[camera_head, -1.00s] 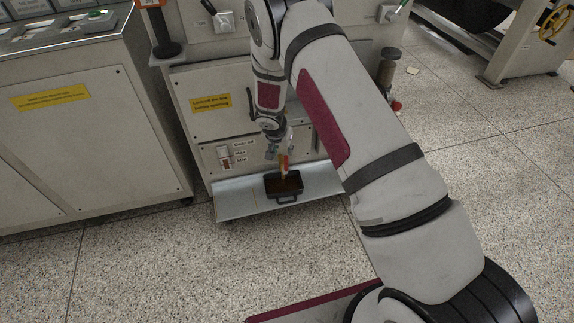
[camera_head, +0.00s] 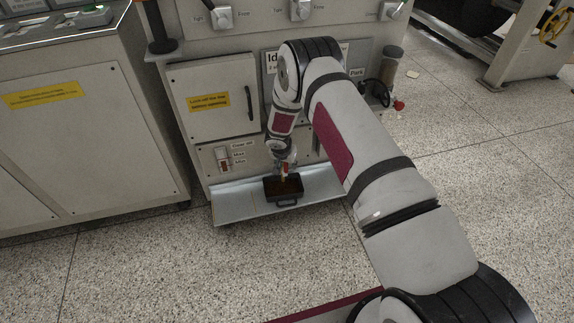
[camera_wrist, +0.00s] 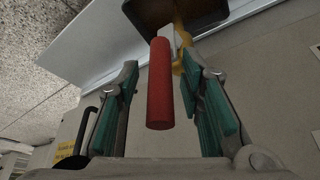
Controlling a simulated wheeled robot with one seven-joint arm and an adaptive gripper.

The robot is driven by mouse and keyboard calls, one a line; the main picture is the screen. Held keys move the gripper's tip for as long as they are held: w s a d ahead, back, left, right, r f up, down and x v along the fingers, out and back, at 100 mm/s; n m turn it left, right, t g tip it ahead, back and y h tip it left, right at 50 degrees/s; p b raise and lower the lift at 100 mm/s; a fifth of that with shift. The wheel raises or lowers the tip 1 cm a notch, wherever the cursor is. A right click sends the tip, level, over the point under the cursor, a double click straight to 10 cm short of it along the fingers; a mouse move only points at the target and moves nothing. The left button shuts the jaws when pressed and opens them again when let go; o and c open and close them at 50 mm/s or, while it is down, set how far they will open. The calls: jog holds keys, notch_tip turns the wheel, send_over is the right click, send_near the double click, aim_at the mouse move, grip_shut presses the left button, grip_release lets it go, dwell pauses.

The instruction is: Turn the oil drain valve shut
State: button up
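The oil drain valve has a red lever handle (camera_wrist: 160,88) on a pale metal arm, with a brass-coloured body (camera_wrist: 180,42) behind it. In the wrist view my gripper (camera_wrist: 158,72) is open, its green-padded fingers on either side of the red handle, with visible gaps. In the head view my gripper (camera_head: 284,157) points down at the red handle (camera_head: 285,169), which is partly hidden by it. A dark pan (camera_head: 283,188) with a front grip lies below the valve; it also shows at the top of the wrist view (camera_wrist: 207,22).
The pan sits on a pale metal shelf (camera_head: 235,204) at the machine's foot. A control cabinet (camera_head: 95,135) stands further left. Speckled floor (camera_head: 150,265) is clear in front.

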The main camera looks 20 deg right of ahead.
grip_shut()
jog(key=shift+d, duration=0.1)
jog(key=shift+d+f, duration=0.1)
jog(key=shift+d, duration=0.05)
